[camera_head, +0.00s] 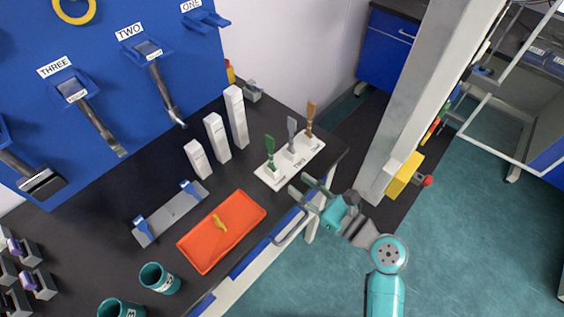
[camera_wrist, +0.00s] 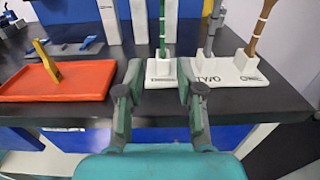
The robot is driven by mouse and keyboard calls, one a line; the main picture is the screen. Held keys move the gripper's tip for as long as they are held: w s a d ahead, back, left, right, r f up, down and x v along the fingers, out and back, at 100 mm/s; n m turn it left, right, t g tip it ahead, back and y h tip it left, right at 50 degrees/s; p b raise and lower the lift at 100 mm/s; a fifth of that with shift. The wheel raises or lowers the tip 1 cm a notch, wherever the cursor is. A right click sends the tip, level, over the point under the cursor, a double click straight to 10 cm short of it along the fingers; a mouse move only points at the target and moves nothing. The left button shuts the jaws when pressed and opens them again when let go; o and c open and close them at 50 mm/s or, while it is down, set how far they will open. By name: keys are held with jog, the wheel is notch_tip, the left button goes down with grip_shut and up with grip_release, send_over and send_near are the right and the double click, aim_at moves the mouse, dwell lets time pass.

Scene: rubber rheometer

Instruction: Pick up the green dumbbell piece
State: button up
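The green dumbbell piece (camera_head: 270,150) stands upright in the near-left slot of a white holder (camera_head: 264,178). In the wrist view the green piece (camera_wrist: 162,30) rises beyond the gap between my fingers, roughly centred, above a labelled white base (camera_wrist: 161,79). My gripper (camera_head: 299,184) is open and empty, at the table's front edge close to the holder. In the wrist view my gripper's fingers (camera_wrist: 159,75) stand apart on either side of the base. A grey piece (camera_head: 292,131) and a brown piece (camera_head: 311,119) stand in the same holder.
An orange tray (camera_head: 196,262) with a yellow piece (camera_head: 219,222) lies left of the holder. White upright blocks (camera_head: 236,116) stand behind. Teal cups (camera_head: 160,278) are at the lower left. A handle rail (camera_head: 290,230) runs below the table edge.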

aim_at(271, 167)
jog(key=x, duration=0.5)
jog(key=shift+r, duration=0.2)
jog(key=shift+f+x, duration=0.15)
jog(key=shift+x, duration=1.35)
jog(key=shift+f+x, duration=0.15)
jog(key=shift+x, duration=1.35)
jog(key=shift+w+d, duration=0.1)
jog(key=shift+w, duration=0.05)
grip_shut()
